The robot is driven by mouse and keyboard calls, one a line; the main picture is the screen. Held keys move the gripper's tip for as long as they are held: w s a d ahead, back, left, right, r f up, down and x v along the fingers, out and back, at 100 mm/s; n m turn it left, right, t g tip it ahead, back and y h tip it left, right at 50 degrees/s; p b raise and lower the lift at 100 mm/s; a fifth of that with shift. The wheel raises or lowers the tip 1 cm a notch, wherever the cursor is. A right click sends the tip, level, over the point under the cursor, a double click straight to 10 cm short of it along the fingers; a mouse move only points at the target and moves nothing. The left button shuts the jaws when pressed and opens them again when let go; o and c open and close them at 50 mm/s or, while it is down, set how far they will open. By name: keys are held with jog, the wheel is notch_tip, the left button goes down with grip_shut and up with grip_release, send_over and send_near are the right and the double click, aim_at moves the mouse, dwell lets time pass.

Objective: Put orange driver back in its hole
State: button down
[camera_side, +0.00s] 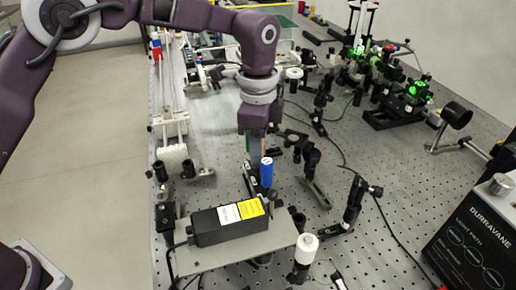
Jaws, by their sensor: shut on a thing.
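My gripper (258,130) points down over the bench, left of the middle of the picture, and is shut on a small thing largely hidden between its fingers. I cannot make out the colour or shape of this thing well enough to name it. A blue upright cylinder (266,172) stands just below my gripper in the picture, behind the black box. I cannot tell whether it touches the held thing. No orange driver handle shows clearly, and I cannot pick out its hole.
A black box with white and yellow labels (228,222) lies on a grey plate (215,257) in front. A white-topped post (306,248) stands right of it. Black optic mounts and cables crowd the perforated bench (400,190). A large black instrument (475,240) fills the right front.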

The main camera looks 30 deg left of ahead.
jog(key=shift+f, duration=0.2)
jog(key=shift+f, duration=1.1)
jog(key=c, duration=1.2)
grip_release()
notch_tip(320, 180, up, 7)
jog(key=shift+r, duration=0.1)
